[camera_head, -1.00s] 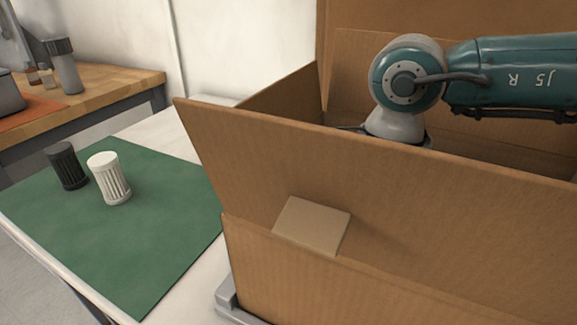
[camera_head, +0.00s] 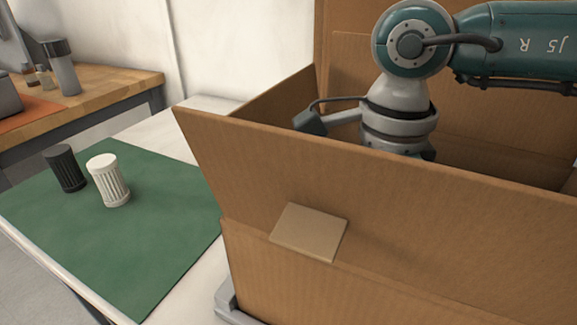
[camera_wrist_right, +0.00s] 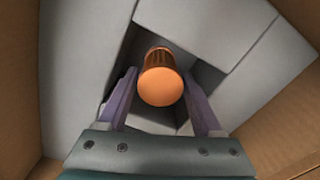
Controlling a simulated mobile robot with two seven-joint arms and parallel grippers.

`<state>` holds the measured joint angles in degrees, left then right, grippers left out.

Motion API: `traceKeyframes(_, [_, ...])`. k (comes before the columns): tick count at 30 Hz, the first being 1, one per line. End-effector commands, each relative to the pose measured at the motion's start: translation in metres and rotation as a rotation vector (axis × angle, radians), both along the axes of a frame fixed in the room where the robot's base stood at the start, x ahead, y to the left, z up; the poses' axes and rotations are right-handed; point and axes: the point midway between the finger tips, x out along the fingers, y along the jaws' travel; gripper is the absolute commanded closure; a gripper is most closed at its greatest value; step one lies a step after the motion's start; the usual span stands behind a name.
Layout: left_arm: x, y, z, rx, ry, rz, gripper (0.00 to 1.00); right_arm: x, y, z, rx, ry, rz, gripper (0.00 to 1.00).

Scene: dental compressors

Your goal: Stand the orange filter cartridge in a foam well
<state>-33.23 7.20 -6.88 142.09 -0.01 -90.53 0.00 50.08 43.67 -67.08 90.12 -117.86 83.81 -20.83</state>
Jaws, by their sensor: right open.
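The orange filter cartridge (camera_wrist_right: 161,84) shows in the right wrist view with its smooth round end towards the camera and its ribbed side beyond. It is at the opening of a dark foam well (camera_wrist_right: 150,118) between grey foam blocks (camera_wrist_right: 85,60). My right gripper (camera_wrist_right: 160,74) is open, with one finger on each side of the cartridge and visible gaps to both. How deep the cartridge sits is hard to tell. In the head view my right arm reaches into the cardboard box (camera_head: 330,190), whose front wall hides the fingers and cartridge. My left gripper is not in view.
A black cartridge (camera_head: 65,168) and a white cartridge (camera_head: 108,181) stand on a green mat (camera_head: 130,240) left of the box. The box's raised flaps and walls surround my right wrist. The front of the mat is clear.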

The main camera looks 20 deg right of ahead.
Motion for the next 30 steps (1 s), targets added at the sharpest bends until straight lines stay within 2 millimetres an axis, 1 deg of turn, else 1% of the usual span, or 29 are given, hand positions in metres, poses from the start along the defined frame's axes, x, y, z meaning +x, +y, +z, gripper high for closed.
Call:
traceKeyframes(1, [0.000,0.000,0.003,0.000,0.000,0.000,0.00,0.002,0.000,0.015,0.001,-0.006,0.002,0.33])
traceKeyframes(3, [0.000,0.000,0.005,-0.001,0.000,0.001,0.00,0.001,0.000,0.031,0.000,-0.005,0.001,0.33])
traceKeyframes(6, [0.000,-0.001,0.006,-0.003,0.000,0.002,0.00,0.002,0.000,0.053,0.002,-0.005,0.001,0.33])
traceKeyframes(9, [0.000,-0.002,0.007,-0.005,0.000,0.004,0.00,0.001,0.000,0.070,0.000,-0.004,-0.001,0.33])
traceKeyframes(12, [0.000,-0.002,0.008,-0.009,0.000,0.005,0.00,0.001,0.000,0.081,0.001,-0.003,0.000,0.33])
traceKeyframes(15, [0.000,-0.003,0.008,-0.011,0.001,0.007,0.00,0.000,0.000,0.087,0.000,-0.001,0.000,0.33])
traceKeyframes(25, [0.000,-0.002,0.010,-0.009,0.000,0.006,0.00,0.000,0.000,0.089,0.000,0.000,0.000,0.33])
traceKeyframes(26, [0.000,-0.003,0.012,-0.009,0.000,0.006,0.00,0.000,0.000,0.092,0.000,0.000,0.000,0.33])
traceKeyframes(28, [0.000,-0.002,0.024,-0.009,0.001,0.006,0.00,0.000,0.000,0.105,0.000,-0.001,0.000,0.33])
traceKeyframes(29, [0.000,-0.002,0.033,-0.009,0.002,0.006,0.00,0.000,0.000,0.113,0.000,-0.001,0.000,0.33])
traceKeyframes(30, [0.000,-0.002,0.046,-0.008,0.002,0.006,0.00,0.000,0.000,0.127,0.000,-0.001,0.000,0.33])
